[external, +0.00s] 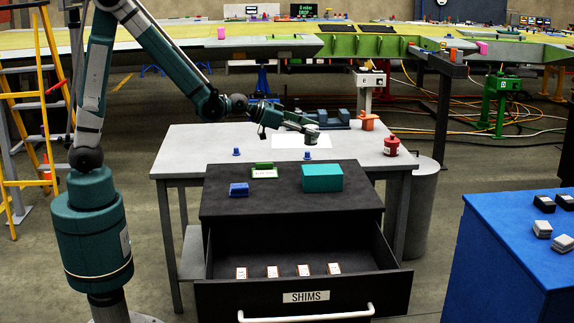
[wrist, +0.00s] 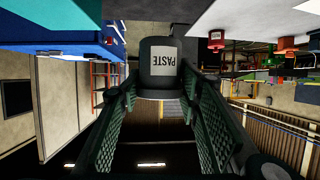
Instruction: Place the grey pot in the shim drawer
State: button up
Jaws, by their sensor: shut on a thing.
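The grey pot (wrist: 158,84) has a white label reading PASTE. In the wrist view it sits between the two fingertips of my gripper (wrist: 160,95). In the external view my gripper (external: 303,125) is shut on the pot (external: 312,136) and holds it above the grey table, behind the black cabinet. The shim drawer (external: 225,298) is pulled open at the cabinet's front, with a SHIMS label and a white handle. Several small labelled shim pieces (external: 272,272) lie in a row inside it, with bare floor behind them.
The black cabinet top (external: 285,205) bears a teal box (external: 322,178), a blue block (external: 238,189) and a green holder (external: 264,171). A red pot (external: 391,147) and small blue pieces stand on the grey table (external: 180,155). A blue bench (external: 500,245) stands at right.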

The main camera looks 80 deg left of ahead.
jog(key=w+d+r+y, duration=0.1)
jog(key=w+d, duration=0.2)
jog(key=d, duration=0.5)
jog(key=w+d+r+n, duration=0.1)
jog(key=w+d+r, duration=0.15)
jog(key=d, duration=0.65)
jog(key=w+d+y, duration=0.1)
jog(key=w+d, duration=0.3)
jog(key=d, duration=0.4)
jog(key=d+r+h, duration=0.1)
jog(key=d+r, duration=0.3)
jog(key=d, duration=0.9)
jog(key=d+r, duration=0.3)
jog(key=d, duration=1.1)
notch_tip(320, 180, down, 29)
jog(key=shift+w+a+b, duration=0.2)
jog(key=shift+w+b, duration=0.1)
jog(key=shift+f, duration=0.15)
jog(key=shift+f+b, duration=0.85)
jog(key=shift+f, duration=2.25)
jog(key=shift+f+b, duration=0.55)
jog(key=shift+f, duration=1.3)
jog(key=shift+f, duration=0.1)
